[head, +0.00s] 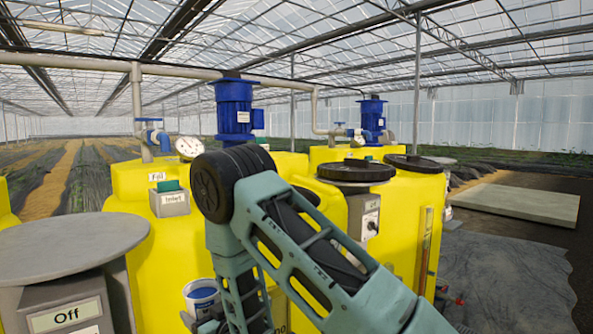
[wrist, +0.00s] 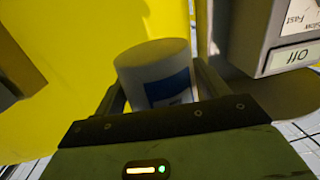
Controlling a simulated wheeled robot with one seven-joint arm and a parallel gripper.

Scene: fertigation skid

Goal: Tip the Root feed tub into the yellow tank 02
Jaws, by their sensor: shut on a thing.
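A white tub with a blue label (head: 203,301) is low in the head view, in front of the near yellow tank (head: 150,228). Its label text is not readable. My gripper (wrist: 155,80) is shut on the tub, which shows between the two fingers in the wrist view (wrist: 150,62). In the head view my arm hides most of the gripper. The tub is below the tank's top and close to its yellow wall. The tank's number is mostly hidden by my arm, so I cannot tell which tank is 02.
A grey control box marked Off (head: 70,312) under a round grey top (head: 72,247) stands at the left. Dark round lids (head: 356,171) sit on the tank tops at the right. A blue motor (head: 235,110), a gauge (head: 189,147) and pipes rise above the tanks.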

